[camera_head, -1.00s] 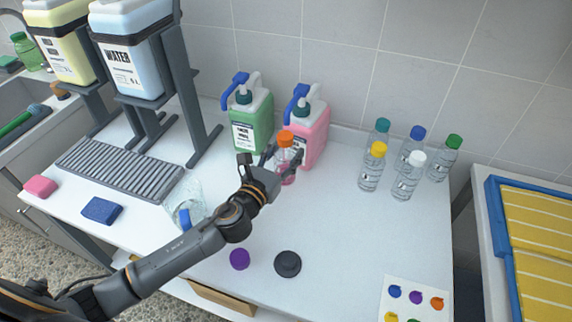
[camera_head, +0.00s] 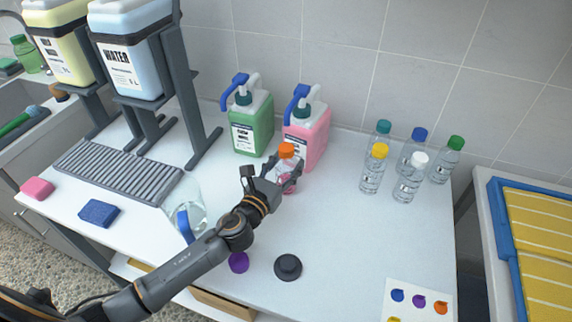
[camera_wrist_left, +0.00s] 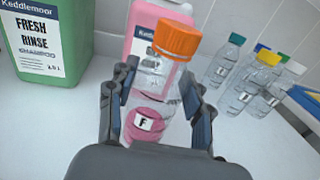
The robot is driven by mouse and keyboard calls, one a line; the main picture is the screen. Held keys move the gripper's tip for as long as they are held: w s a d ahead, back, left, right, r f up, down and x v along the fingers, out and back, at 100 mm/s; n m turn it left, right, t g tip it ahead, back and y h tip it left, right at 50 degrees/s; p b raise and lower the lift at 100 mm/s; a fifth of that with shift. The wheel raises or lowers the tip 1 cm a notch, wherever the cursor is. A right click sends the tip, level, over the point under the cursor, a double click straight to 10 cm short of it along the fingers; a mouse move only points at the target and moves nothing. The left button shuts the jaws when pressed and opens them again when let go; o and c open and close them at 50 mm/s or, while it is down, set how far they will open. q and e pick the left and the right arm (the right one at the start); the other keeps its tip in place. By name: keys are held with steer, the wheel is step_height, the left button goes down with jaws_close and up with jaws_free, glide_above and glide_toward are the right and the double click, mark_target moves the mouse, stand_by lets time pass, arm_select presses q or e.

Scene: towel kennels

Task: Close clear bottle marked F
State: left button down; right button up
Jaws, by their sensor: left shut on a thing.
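The clear bottle marked F (camera_wrist_left: 150,118) has an orange cap (camera_wrist_left: 178,38) on its top and pink liquid low inside. In the head view the orange cap (camera_head: 287,150) shows above my gripper, in front of the pink jug. My left gripper (camera_head: 282,176) is shut on the bottle's body. In the left wrist view its two fingers (camera_wrist_left: 155,105) press on both sides of the bottle. The cap looks slightly tilted in that view, and I cannot tell how tight it is. My right gripper is not in view.
A green pump jug (camera_head: 250,128) and a pink pump jug (camera_head: 310,135) stand behind the bottle. Several capped clear bottles (camera_head: 371,172) stand at the right. A purple cap (camera_head: 239,262) and a black disc (camera_head: 288,267) lie in front. A clear pitcher (camera_head: 187,212) stands left. The middle right is clear.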

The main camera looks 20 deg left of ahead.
arm_select(q)
steer(key=c, duration=0.6)
jaws_free()
steer(key=shift+f, duration=0.1)
steer(key=s, duration=0.3)
steer(key=s+a+b, duration=0.1)
steer(key=s, duration=0.3)
steer(key=s+a, duration=0.1)
steer(key=s, duration=0.2)
steer(key=shift+s, duration=0.35)
steer(key=shift+s+a+r, duration=0.1)
steer(key=shift+s+r, duration=0.1)
steer(key=shift+s, duration=0.4)
